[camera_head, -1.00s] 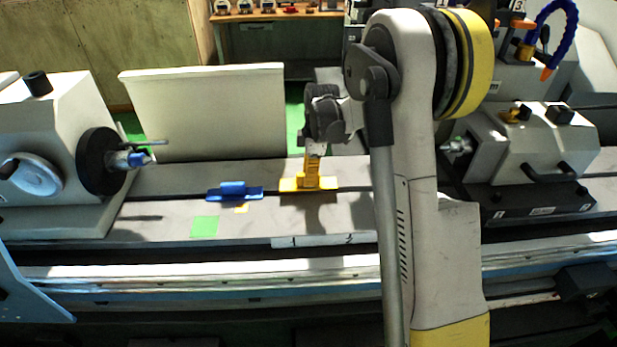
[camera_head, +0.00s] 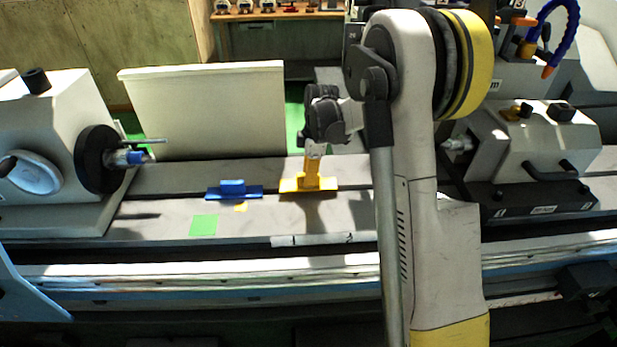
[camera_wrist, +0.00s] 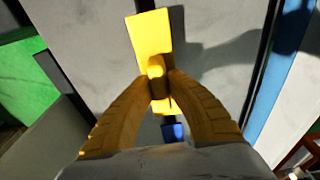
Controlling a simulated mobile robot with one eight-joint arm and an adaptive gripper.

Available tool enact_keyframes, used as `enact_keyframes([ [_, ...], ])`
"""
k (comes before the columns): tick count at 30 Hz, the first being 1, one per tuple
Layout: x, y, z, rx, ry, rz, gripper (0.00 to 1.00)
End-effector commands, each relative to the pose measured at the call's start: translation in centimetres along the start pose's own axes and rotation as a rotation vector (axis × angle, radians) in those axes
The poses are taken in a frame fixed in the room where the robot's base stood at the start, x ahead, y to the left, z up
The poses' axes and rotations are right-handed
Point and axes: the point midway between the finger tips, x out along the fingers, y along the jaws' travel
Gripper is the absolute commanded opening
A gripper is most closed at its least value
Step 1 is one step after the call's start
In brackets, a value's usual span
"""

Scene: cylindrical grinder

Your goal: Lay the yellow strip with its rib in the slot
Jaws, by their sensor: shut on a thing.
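The yellow strip (camera_head: 309,184) is a flat bar with an upright grip post, seen at the middle of the machine table in the head view. My gripper (camera_head: 315,150) is above it, shut on its post. In the wrist view, my gripper (camera_wrist: 159,88) has both fingers against the post, with the yellow strip (camera_wrist: 151,35) stretching beyond. The slot (camera_head: 270,194) runs as a dark line along the table, in line with the strip. The strip's underside and rib are hidden, so I cannot tell whether the rib is in the slot.
A blue strip (camera_head: 234,190) lies along the slot to the left, also visible in the wrist view (camera_wrist: 174,132). A green patch (camera_head: 203,225) and a small yellow patch (camera_head: 240,207) are on the table. The workhead (camera_head: 50,150) stands left and the tailstock (camera_head: 530,150) right.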

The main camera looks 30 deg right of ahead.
Motion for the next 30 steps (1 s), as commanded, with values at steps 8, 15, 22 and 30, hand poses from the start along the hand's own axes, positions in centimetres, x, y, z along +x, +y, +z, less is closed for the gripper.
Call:
enact_keyframes([
  [8, 0.8, 0.0, 0.1, 0.000, 0.000, 0.000, 0.00],
  [15, 1.4, 0.0, 0.2, 0.000, 0.000, 0.000, 0.00],
  [22, 1.6, 0.0, 0.2, 0.000, 0.000, 0.000, 0.39],
  [30, 1.6, 0.0, 0.2, 0.000, 0.000, 0.000, 0.39],
])
